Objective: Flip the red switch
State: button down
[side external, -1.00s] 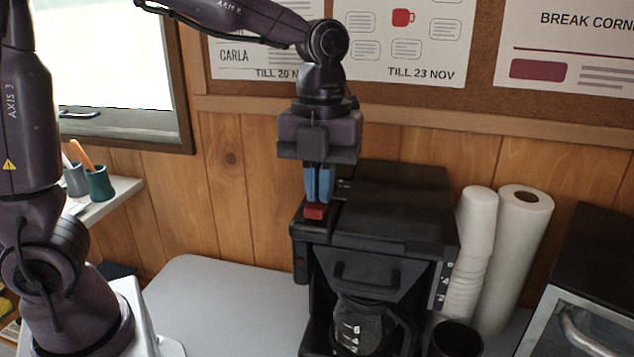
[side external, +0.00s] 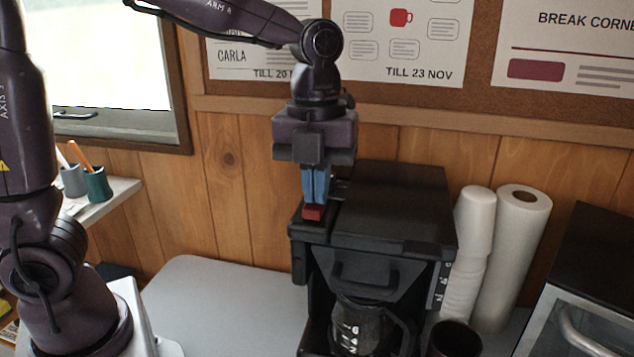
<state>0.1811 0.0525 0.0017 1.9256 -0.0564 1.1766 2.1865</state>
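The red switch (side external: 314,212) sits on the top front left corner of the black coffee maker (side external: 390,200). My gripper (side external: 315,200) points straight down just above and behind the switch, with its blue fingers close together. The fingertips look to be at or touching the switch; I cannot tell contact for sure. The fingers look shut with nothing between them that I can see. The glass carafe (side external: 358,325) stands inside the coffee maker below.
A stack of white cups (side external: 473,250) and a paper towel roll (side external: 515,255) stand right of the coffee maker. A dark mug (side external: 456,338) is in front. A dark oven (side external: 590,290) is at far right. The grey table (side external: 215,300) is clear at left.

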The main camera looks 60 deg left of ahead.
jog(key=shift+s+d+f+g, duration=0.3)
jog(key=shift+s+d+f, duration=0.2)
jog(key=shift+s+d, duration=0.05)
notch_tip(320, 180, up, 15)
jog(key=w+a, duration=0.1)
jog(key=shift+w+a, duration=0.3)
jog(key=s+a+f+n+t, duration=0.3)
jog(key=s+f+n, duration=0.2)
jog(key=n, duration=0.8)
jog(key=s+a+f+n+t, duration=0.3)
jog(key=s+f+n, duration=0.3)
jog(key=n, duration=0.7)
jog(key=shift+s+f+n+y, duration=0.2)
jog(key=shift+s+n+y, duration=0.15)
jog(key=shift+s, duration=0.6)
